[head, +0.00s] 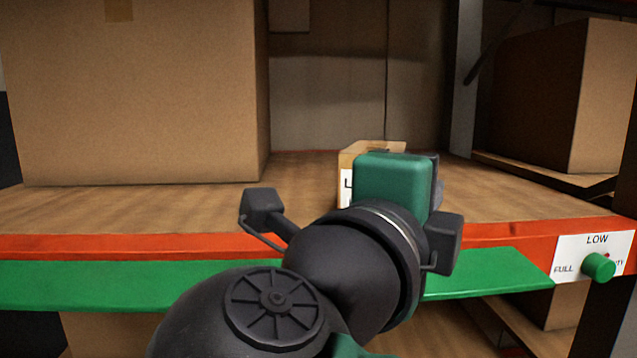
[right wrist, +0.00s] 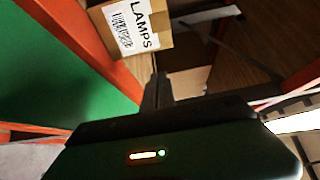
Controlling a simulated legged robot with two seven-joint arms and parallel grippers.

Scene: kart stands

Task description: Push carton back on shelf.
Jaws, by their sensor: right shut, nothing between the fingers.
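A small brown carton (head: 372,147) with a white "LAMPS" label stands on the wooden shelf (head: 300,180), partly hidden in the head view behind my right wrist. In the right wrist view the carton (right wrist: 130,27) is at the top, its label and barcode facing me. My right gripper (right wrist: 157,88) is shut and empty, its fingers pointing at the carton's lower edge. I cannot tell whether the fingertips touch it. In the head view the fingers are mostly hidden by the green and black wrist. My left gripper is not in view.
A large brown box (head: 135,95) stands on the shelf to the left. Another box (head: 560,95) stands at the right beyond an upright post. An orange beam (head: 130,245) and a green strip (head: 130,285) run along the front. A sign with a green knob (head: 598,266) is at right.

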